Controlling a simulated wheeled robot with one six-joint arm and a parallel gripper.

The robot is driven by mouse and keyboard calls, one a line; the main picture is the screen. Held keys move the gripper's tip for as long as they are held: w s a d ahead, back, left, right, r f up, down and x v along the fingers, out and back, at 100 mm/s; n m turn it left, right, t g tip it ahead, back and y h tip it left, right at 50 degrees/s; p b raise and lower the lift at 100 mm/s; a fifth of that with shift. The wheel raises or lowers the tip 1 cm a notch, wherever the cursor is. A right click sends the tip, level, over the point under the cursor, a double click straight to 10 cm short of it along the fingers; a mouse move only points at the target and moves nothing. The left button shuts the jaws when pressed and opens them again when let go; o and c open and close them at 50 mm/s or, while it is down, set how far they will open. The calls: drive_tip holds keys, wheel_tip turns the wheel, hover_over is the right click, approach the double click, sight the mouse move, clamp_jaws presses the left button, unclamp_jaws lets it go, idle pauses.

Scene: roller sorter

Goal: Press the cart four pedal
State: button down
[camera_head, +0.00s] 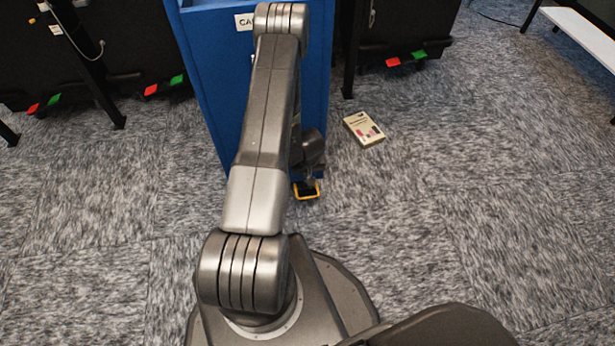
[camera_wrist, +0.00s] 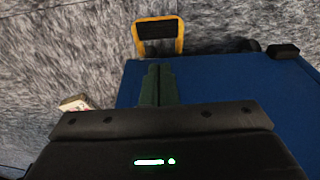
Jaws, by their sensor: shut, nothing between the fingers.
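A blue cart (camera_head: 205,75) stands ahead, with a white label that my arm partly covers, so its number is not readable. At its base a black pedal with a yellow frame (camera_head: 306,195) sticks out just above the floor. In the wrist view the pedal (camera_wrist: 157,29) is at the top centre, beyond the fingertips, and the blue cart (camera_wrist: 220,82) fills the middle. My gripper (camera_wrist: 157,68) is shut and empty, its fingers pointing toward the pedal with a visible gap. In the head view my arm mostly hides the gripper.
A book or box (camera_head: 364,128) lies on the carpet right of the cart. Dark units with red and green pedals (camera_head: 163,86) stand on both sides behind. A white-topped bench (camera_head: 580,35) is at the far right.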

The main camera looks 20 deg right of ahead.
drive_tip(key=b, duration=0.5)
approach(307, 193)
drive_tip(key=f, duration=0.2)
drive_tip(key=w+f, duration=0.1)
drive_tip(key=f, duration=0.2)
drive_tip(key=shift+w+d, duration=0.1)
drive_tip(key=shift+w, duration=0.05)
drive_tip(key=shift+f, duration=0.4)
